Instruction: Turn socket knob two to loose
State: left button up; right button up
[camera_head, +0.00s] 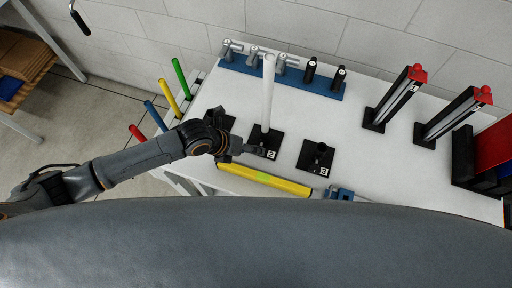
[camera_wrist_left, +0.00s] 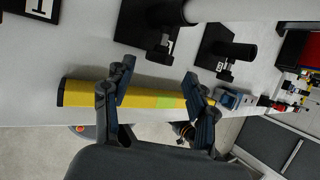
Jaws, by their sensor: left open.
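Socket two (camera_head: 266,141) is a black square base labelled 2 on the white table, with a white rod (camera_head: 268,90) standing upright in it. In the left wrist view, socket two (camera_wrist_left: 135,25) is at the top, and its small dark knob (camera_wrist_left: 160,54) sticks out from its near side. My left gripper (camera_head: 244,149) is at the left front of socket two. In the wrist view its two fingers (camera_wrist_left: 157,76) are spread and empty, just short of the knob, with no visible contact. The knob's turn position cannot be told. My right gripper is not in view.
Socket three (camera_head: 317,157) stands empty to the right; socket one is partly hidden behind my arm. A yellow bar (camera_head: 265,180) lies along the front table edge. A blue rack (camera_head: 285,77) is at the back, and two red-topped black stands (camera_head: 397,100) are at the right.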

pick_arm(q)
jog(key=shift+p+x, duration=0.4)
jog(key=shift+x, duration=1.85)
jog(key=shift+c, duration=0.2)
jog(key=shift+a, duration=0.1)
jog(key=c, duration=1.1)
